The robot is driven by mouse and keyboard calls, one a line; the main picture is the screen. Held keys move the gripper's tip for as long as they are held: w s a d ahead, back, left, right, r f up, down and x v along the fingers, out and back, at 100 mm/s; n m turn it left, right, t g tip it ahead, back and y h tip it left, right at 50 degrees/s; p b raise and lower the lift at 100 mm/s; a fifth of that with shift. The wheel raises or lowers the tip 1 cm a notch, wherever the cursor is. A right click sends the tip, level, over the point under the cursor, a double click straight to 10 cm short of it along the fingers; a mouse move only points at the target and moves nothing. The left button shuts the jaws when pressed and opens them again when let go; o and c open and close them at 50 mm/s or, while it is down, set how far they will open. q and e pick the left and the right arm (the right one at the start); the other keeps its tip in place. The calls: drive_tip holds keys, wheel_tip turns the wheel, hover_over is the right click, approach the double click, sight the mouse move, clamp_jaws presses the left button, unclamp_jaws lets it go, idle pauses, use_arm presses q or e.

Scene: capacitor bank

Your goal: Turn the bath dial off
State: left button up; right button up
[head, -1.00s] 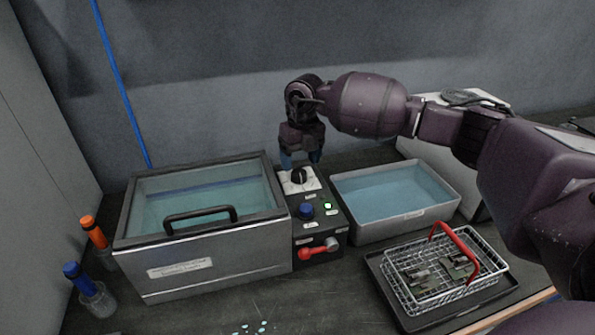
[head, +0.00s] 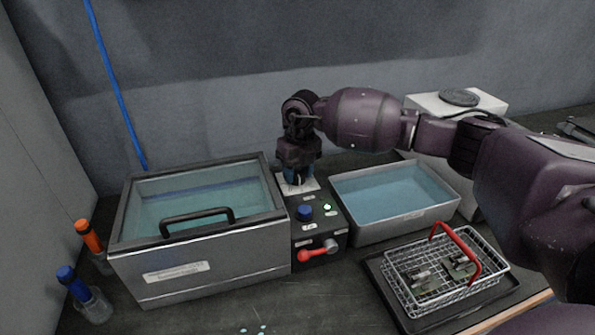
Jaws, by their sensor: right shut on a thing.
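The control box (head: 331,222) stands between the lidded bath and the open tray. The black bath dial sits on the white plate (head: 310,184) at the back of its top, and is now hidden behind the fingers of my right gripper (head: 296,178). That gripper points down and is shut on the dial. The dial's angle cannot be seen. A green light (head: 327,207) is lit on the box. The lidded bath (head: 200,262) with its black handle is at the left. My left gripper is not in view.
The water tray (head: 400,221) is to the right, with a wire basket (head: 440,275) on a black tray in front.

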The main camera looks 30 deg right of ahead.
drive_tip(key=shift+n, duration=0.3)
drive_tip(key=n, duration=0.3)
drive_tip(key=shift+n, duration=0.3)
drive_tip(key=n, duration=0.5)
drive_tip(key=shift+g+b, duration=0.3)
drive_tip(key=n, duration=0.4)
drive_tip(key=shift+f, duration=0.1)
drive_tip(key=n+b, duration=0.1)
drive_tip(key=n, duration=0.2)
drive_tip(key=shift+a+h, duration=0.1)
drive_tip(key=shift+h, duration=0.2)
drive_tip(key=shift+n, duration=0.8)
drive_tip(key=o, duration=0.9)
